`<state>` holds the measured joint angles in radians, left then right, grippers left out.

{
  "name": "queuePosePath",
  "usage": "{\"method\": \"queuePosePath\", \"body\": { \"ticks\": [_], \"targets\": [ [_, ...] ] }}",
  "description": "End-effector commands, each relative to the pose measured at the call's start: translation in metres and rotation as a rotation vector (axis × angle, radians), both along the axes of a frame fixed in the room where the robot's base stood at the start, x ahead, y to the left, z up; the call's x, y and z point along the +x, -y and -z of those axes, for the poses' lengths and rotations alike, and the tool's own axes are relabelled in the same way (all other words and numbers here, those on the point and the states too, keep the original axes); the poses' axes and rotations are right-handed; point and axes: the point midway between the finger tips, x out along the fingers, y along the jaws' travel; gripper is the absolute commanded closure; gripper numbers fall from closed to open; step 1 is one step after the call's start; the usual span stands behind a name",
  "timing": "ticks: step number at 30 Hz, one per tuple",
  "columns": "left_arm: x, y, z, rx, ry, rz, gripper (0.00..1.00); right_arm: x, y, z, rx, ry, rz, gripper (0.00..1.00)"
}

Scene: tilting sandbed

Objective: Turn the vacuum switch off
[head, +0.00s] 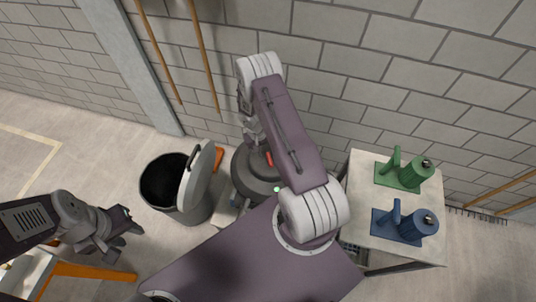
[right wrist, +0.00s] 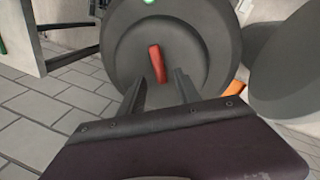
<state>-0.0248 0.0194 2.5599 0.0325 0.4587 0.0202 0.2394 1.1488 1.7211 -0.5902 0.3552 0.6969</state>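The vacuum (head: 250,178) is a dark grey round canister by the wall, partly hidden behind my right arm in the head view. Its round top (right wrist: 200,40) fills the upper middle of the right wrist view. The red switch (right wrist: 157,63) stands on that top, slightly tilted; a bit of it shows in the head view (head: 269,158). My right gripper (right wrist: 158,80) is open, its two fingers pointing at the top with the switch lined up between their tips. I cannot tell whether they touch it. My left gripper (head: 125,228) is off to the left, away from the vacuum; its opening is unclear.
A grey bin (head: 190,207) with a tilted lid (head: 198,175) stands left of the vacuum. A small green light (head: 277,189) shows on the vacuum's near side. On the right, a table (head: 365,180) carries a green device (head: 408,174) and a blue device (head: 405,224). A block wall is behind.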

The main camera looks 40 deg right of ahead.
Motion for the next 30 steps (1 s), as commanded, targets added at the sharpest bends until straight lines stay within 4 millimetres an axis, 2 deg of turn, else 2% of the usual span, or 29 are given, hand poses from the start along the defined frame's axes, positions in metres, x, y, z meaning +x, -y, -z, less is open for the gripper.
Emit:
{"method": "queuePosePath", "body": {
  "ticks": [3,7,12,17,18,22,30],
  "targets": [
    [0.000,0.000,-0.008,0.000,0.000,0.000,0.64,-0.003,0.004,0.022,0.001,-0.004,0.001,0.60],
    [0.000,0.000,-0.012,0.000,0.000,0.000,0.64,-0.003,0.008,0.040,0.000,-0.001,0.000,0.60],
    [0.000,0.000,-0.012,0.000,0.000,0.000,0.64,-0.004,0.009,0.050,0.001,0.001,0.000,0.60],
    [0.000,0.000,-0.012,0.000,0.000,0.000,0.64,-0.004,0.009,0.050,0.000,0.001,0.000,0.60],
    [0.000,0.000,-0.012,0.000,0.000,0.000,0.64,-0.004,0.009,0.050,0.000,0.001,0.000,0.63],
    [0.000,0.000,-0.012,0.000,0.000,0.000,0.64,-0.004,0.009,0.050,0.000,0.001,0.000,0.99],
    [0.000,0.000,-0.010,0.000,0.000,0.000,0.64,-0.004,0.009,0.050,0.000,0.000,-0.010,1.00]
  ]
}}
